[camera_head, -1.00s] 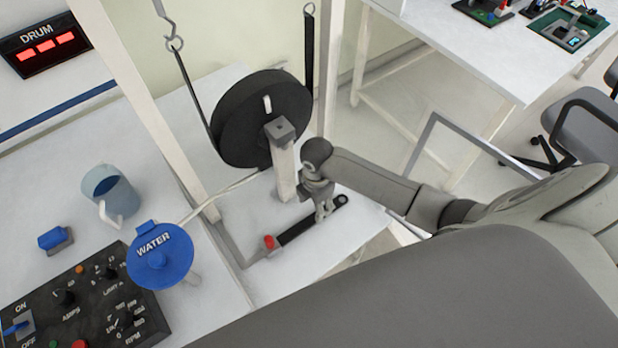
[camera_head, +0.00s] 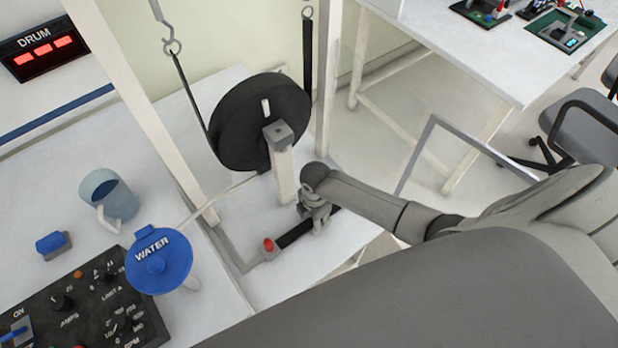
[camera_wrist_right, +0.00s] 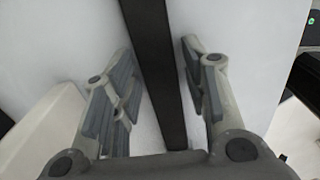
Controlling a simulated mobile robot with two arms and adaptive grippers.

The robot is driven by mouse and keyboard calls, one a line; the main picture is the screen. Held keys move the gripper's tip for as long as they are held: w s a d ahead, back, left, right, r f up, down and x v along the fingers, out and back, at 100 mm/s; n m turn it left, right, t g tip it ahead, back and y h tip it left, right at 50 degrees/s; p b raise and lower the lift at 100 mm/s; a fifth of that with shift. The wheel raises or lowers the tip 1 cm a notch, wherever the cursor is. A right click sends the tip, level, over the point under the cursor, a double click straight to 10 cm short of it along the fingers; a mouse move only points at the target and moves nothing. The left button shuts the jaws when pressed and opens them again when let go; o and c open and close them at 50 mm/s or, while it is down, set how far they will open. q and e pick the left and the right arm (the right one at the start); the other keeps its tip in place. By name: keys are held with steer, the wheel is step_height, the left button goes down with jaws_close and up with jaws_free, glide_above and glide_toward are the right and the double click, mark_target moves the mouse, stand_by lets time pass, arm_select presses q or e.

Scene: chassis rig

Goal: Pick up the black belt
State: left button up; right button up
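The black belt (camera_head: 298,233) lies as a flat dark strip on the white table below the drum, with its left end near a red knob. My right gripper (camera_head: 318,224) points down over its right part and hides that end. In the right wrist view the belt (camera_wrist_right: 152,60) runs between the two fingers of my right gripper (camera_wrist_right: 160,90). The fingers are open, with a gap on each side of it. I cannot tell how high the fingertips are above the table. My left gripper is not in view.
A black drum (camera_head: 240,120) on a post (camera_head: 283,165) stands just behind my right gripper, with dark straps hanging from hooks beside it. White frame posts (camera_head: 140,110) rise around it. A blue WATER lid (camera_head: 158,262), a jug (camera_head: 112,195) and a control panel (camera_head: 85,310) are at left.

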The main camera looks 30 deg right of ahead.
steer(key=c, duration=0.7)
steer(key=shift+r, duration=0.15)
